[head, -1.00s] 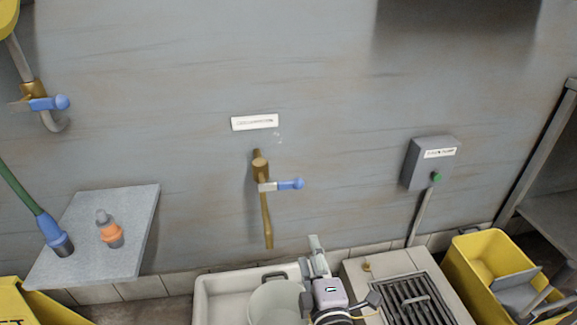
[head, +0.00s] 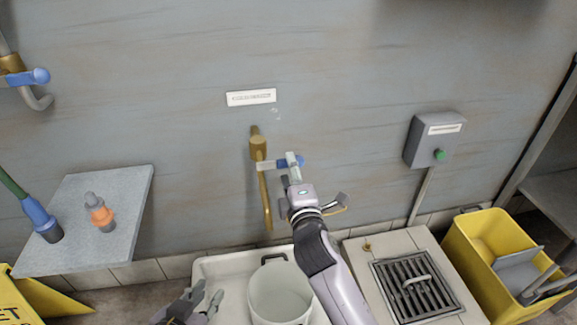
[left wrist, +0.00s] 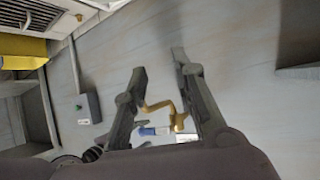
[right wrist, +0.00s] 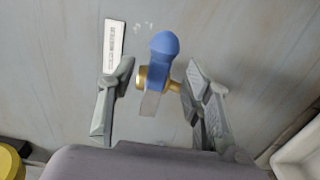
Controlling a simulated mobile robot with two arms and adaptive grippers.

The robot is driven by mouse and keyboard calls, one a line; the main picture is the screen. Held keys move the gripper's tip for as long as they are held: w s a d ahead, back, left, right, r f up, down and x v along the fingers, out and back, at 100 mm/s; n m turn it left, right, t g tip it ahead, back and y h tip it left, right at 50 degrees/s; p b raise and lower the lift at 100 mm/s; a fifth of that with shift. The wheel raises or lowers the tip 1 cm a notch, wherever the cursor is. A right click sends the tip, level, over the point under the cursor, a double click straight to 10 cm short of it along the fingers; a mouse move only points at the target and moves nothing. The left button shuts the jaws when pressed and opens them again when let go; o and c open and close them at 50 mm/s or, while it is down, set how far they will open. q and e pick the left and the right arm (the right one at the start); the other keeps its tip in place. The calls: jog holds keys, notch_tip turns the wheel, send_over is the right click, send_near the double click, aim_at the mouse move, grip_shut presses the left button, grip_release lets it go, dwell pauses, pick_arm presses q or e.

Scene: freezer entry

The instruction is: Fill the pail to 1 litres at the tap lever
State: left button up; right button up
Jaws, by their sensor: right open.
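The white pail (head: 280,292) stands upright in the white sink (head: 232,264) below the brass tap (head: 265,190); no water shows in it. The tap's blue-handled lever (head: 270,164) points right. My right gripper (head: 291,178) is open at the lever. In the right wrist view, the blue lever knob (right wrist: 163,48) shows between the open fingers (right wrist: 150,105), with no clear contact. My left gripper (head: 200,301) is at the sink's front left, beside the pail. In the left wrist view its fingers (left wrist: 160,70) are apart and empty, with the tap beyond them.
A grey shelf (head: 120,195) with an orange-banded bottle (head: 102,216) is at left. A grey box with a green button (head: 434,140) is on the wall. A floor drain grate (head: 415,290) and a yellow mop bucket (head: 480,262) are at right.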

pick_arm(q)
jog(key=shift+w+d+r+t+h, duration=0.15)
jog(key=shift+w+d+r+t, duration=0.15)
jog(key=shift+w+r+t, duration=0.45)
jog(key=shift+w+d+r+t+h, duration=0.15)
jog(key=shift+w+d+r+t, duration=0.25)
jog(key=shift+r, duration=0.5)
pick_arm(e)
jog(key=shift+w+a, duration=0.2)
jog(key=shift+w, duration=0.65)
jog(key=shift+w+a, duration=0.15)
jog(key=shift+w, duration=0.7)
pick_arm(q)
jog(key=shift+a, duration=0.1)
pick_arm(e)
jog(key=shift+c, duration=0.2)
grip_shut()
